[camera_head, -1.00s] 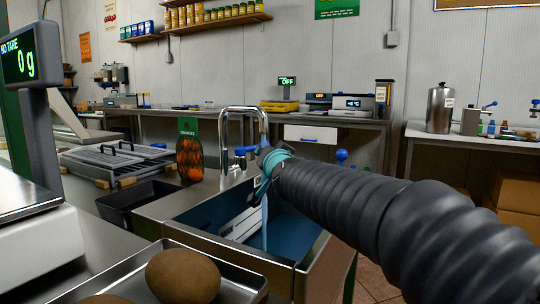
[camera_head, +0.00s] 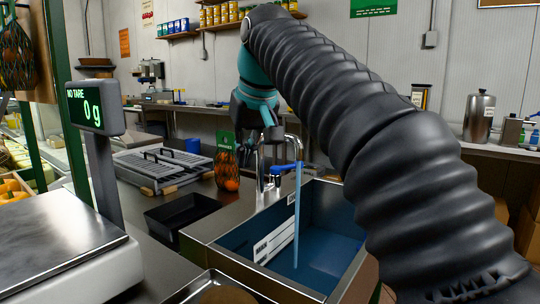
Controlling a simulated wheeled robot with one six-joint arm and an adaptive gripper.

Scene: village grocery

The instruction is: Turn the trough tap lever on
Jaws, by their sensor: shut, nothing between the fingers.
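The metal trough tap (camera_head: 262,170) stands at the back left edge of the blue-lined trough (camera_head: 322,225). Its blue lever (camera_head: 285,169) shows beside the spout, pointing sideways. A light-blue vertical stream (camera_head: 297,220) runs from the spout area down to the trough floor. My gripper (camera_head: 262,134) is shut and empty, pointing down above and behind the tap in the picture.
A net bag of oranges (camera_head: 227,171) stands left of the tap. A black tray (camera_head: 182,213) and a lidded metal unit (camera_head: 160,168) are on the left counter. The scale (camera_head: 62,250) fills the near left. My arm covers the right side.

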